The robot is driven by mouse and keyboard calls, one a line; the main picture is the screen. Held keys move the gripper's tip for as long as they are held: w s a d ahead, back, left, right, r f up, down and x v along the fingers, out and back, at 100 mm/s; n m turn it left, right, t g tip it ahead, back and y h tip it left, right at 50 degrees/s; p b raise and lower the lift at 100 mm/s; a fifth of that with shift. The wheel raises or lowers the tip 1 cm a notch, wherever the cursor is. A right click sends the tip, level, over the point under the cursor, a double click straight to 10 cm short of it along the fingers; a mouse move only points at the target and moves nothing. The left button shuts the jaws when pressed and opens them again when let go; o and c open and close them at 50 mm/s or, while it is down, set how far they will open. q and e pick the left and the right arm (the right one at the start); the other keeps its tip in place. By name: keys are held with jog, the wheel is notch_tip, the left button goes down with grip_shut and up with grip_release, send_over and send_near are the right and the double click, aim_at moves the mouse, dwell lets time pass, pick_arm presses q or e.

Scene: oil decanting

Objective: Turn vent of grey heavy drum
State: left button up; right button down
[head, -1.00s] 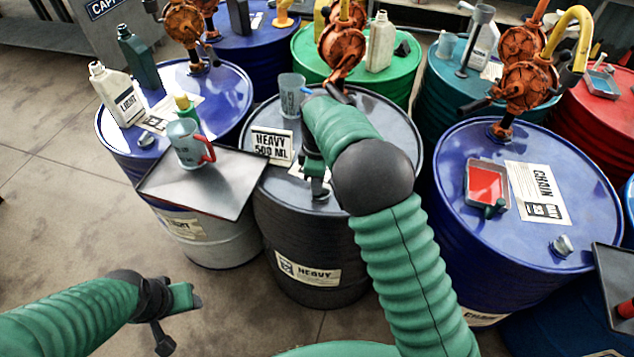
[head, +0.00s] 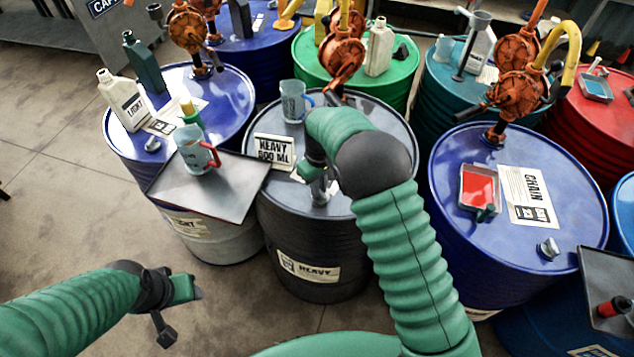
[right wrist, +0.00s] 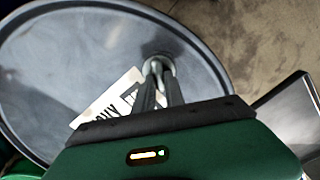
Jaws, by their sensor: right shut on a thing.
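The grey heavy drum (head: 310,240) stands in the middle of the head view with a HEAVY label on its side. Its vent (head: 320,192) is a small metal fitting on the near part of the lid. In the right wrist view the vent (right wrist: 158,66) sits between my fingertips near the lid's rim. My right gripper (right wrist: 160,85) is shut on the vent; in the head view my own arm partly hides it. My left gripper (head: 190,290) hangs above the floor at lower left, away from the drums, and its jaws are too unclear to judge.
A clear measuring jug (head: 293,100) and a HEAVY 500 ML card (head: 273,151) are on the grey lid. A metal tray (head: 215,195) with a red-handled jug (head: 195,150) adjoins on the left. An orange pump (head: 340,55) rises behind. A blue CHAIN drum (head: 450,240) stands right.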

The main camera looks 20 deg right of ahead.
jog(key=m+p, duration=0.1)
jog(key=m, duration=0.3)
jog(key=shift+s+d+f+m+p, duration=0.1)
jog(key=shift+s+d+m+p, duration=0.1)
jog(key=shift+s+m+p, duration=0.15)
jog(key=m+p, duration=0.1)
jog(key=m, duration=0.3)
jog(key=shift+f, duration=0.1)
jog(key=shift+m, duration=0.35)
jog(key=c, duration=1.7)
grip_release()
jog(key=shift+c, duration=0.2)
jog(key=o, duration=0.3)
jog(key=shift+o, duration=0.2)
jog(key=shift+w+r, duration=0.15)
jog(key=shift+r, duration=0.05)
